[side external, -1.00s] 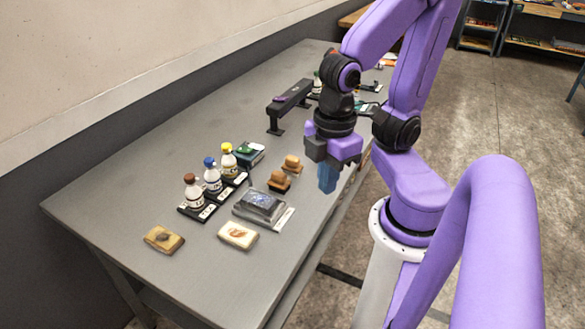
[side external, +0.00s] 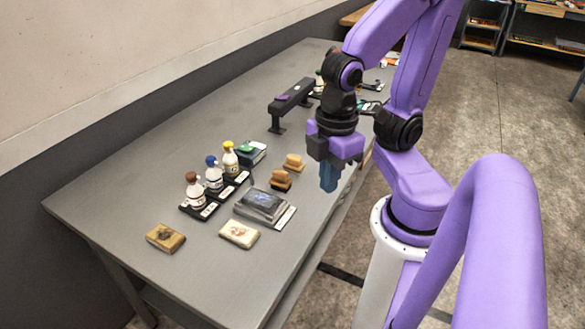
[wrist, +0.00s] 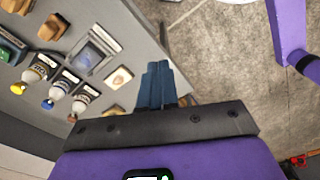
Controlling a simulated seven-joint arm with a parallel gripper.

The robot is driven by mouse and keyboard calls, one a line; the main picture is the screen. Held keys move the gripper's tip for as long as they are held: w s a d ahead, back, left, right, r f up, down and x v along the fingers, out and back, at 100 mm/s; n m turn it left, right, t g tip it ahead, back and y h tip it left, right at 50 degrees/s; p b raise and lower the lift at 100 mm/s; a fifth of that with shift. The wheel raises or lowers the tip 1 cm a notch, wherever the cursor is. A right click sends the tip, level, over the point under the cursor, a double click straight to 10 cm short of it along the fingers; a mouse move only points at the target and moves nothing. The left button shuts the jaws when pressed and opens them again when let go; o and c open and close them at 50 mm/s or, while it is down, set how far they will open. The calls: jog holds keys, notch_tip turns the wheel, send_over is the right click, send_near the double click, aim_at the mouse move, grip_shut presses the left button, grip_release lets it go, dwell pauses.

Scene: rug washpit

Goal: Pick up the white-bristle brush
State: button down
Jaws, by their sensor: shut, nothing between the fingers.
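Two small wooden brushes stand on the grey table, a little left of my gripper in the side view. The farther brush (side external: 293,162) has a tan block and a pale underside; it seems to be the white-bristle one, but the bristles are too small to tell surely. It also seems to show at the top left of the wrist view (wrist: 17,6). The nearer brush (side external: 280,180) has a dark underside and also shows in the wrist view (wrist: 53,27). My gripper (side external: 328,186) is shut and empty, its blue fingers (wrist: 158,70) together, above the table's right edge, apart from both brushes.
Three capped bottles (side external: 213,174) stand on a black rack on the left. A grey tray (side external: 262,206), two flat blocks (side external: 239,234) (side external: 165,237) and a dark box (side external: 252,153) are nearby. A black raised stand (side external: 291,97) is farther back. The table's front is clear.

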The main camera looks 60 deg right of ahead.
dwell(0.3)
jog(key=shift+c, duration=0.8)
grip_release()
jog(key=n+h, duration=0.5)
send_near(294, 156)
jog(key=shift+x, duration=6.05)
